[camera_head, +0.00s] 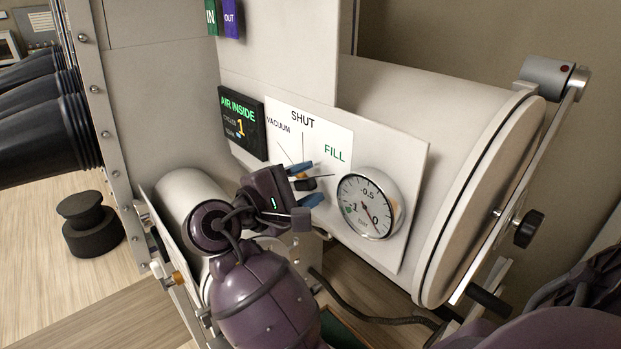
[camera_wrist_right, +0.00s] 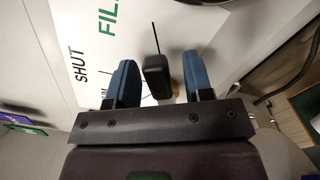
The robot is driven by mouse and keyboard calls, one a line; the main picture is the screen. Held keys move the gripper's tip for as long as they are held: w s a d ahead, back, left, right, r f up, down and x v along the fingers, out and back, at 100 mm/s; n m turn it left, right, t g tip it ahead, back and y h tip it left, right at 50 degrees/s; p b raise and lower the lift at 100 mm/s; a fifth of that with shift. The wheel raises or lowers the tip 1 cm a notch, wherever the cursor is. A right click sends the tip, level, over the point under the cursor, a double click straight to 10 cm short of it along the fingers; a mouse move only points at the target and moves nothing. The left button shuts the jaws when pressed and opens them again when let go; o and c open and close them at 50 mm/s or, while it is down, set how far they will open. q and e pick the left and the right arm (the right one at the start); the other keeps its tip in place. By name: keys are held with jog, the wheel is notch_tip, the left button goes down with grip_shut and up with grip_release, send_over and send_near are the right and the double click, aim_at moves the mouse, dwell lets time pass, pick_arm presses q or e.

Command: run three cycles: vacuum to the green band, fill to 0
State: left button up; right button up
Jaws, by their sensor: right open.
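The valve handle (camera_head: 306,184) is a small black knob on the white valve plate (camera_head: 337,180), which is marked VACUUM, SHUT and FILL. In the right wrist view the knob (camera_wrist_right: 156,75) lies between the blue fingers of my right gripper (camera_wrist_right: 160,80), with visible gaps on both sides. My right gripper (camera_head: 307,185) is open around the knob. The gauge (camera_head: 367,205) is round and white, with a green band near -1; its needle appears to be near 0. The display (camera_head: 242,123) reads AIR INSIDE and cycles 1. My left gripper is out of view.
A large white cylindrical chamber (camera_head: 432,110) with a round door (camera_head: 485,200) and bar fills the right. Black gloves (camera_head: 45,140) stick out at the left. A dark round object (camera_head: 92,228) stands on the wooden floor. A dark hose (camera_head: 365,312) runs below the plate.

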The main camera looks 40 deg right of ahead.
dwell(0.4)
grip_shut()
jog(key=shift+d, duration=0.1)
